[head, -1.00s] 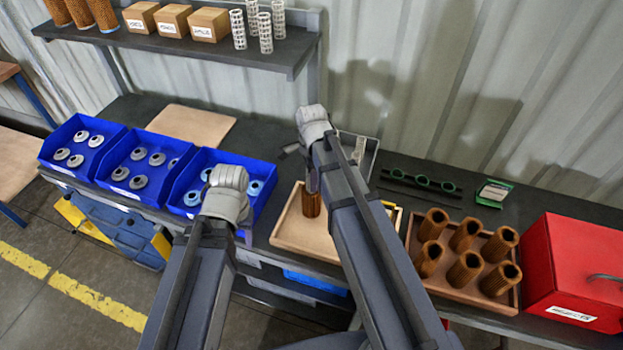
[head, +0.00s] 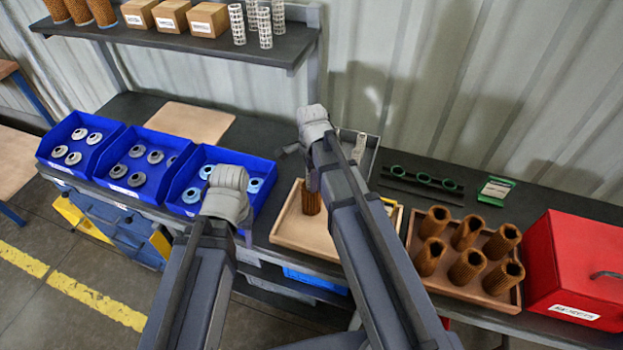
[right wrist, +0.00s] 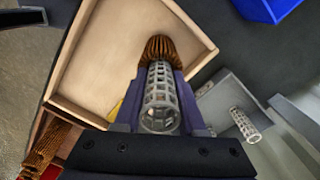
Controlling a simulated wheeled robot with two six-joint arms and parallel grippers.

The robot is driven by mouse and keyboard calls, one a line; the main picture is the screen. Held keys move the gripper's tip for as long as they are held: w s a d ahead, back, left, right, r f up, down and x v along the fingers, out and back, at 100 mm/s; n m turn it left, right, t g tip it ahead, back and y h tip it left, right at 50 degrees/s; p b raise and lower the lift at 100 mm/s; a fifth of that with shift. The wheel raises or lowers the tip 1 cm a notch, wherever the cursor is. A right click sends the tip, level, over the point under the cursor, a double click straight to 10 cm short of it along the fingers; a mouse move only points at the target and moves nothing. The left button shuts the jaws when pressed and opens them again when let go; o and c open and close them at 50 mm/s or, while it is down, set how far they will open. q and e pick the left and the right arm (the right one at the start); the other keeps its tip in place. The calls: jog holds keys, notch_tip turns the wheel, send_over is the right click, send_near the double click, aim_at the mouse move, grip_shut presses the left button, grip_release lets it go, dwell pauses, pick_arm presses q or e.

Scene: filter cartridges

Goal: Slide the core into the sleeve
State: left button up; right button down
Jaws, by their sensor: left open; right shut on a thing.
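The core (right wrist: 160,92), a pale mesh tube, is between the jaws of my right gripper (right wrist: 160,110), which is shut on it. The brown pleated sleeve (right wrist: 160,47) stands upright on a wooden tray (right wrist: 90,70), with the core's far end at its opening. I cannot tell how deep the core sits. In the head view the sleeve (head: 311,203) shows below the core (head: 312,181), and my right arm hides much of that gripper. My left gripper (head: 246,236) is open, away to the left, mostly hidden behind its wrist.
A grey tray (head: 372,160) with another mesh core (right wrist: 243,125) lies beside the wooden tray. A brown tray (head: 452,290) with several pleated sleeves and a red box (head: 585,270) stand at right. Blue bins (head: 262,165) stand at left.

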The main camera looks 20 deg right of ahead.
jog(key=shift+c, duration=2.1)
grip_release()
jog(key=shift+r, duration=0.1)
notch_tip(320, 180, up, 8)
jog(key=p, duration=0.8)
jog(key=shift+f, duration=0.2)
jog(key=s+a+f+n+b, duration=0.1)
jog(key=s+a+n, duration=0.4)
jog(key=n, duration=0.5)
jog(key=s+a+f+n+h+b, duration=0.1)
jog(key=s+a+f+n+b, duration=0.1)
jog(key=s+a+n, duration=0.3)
jog(key=s+n, duration=0.4)
jog(key=n, duration=0.2)
jog(key=shift+s+a+f+n, duration=0.15)
jog(key=shift+a+n, duration=0.1)
jog(key=shift+n, duration=0.05)
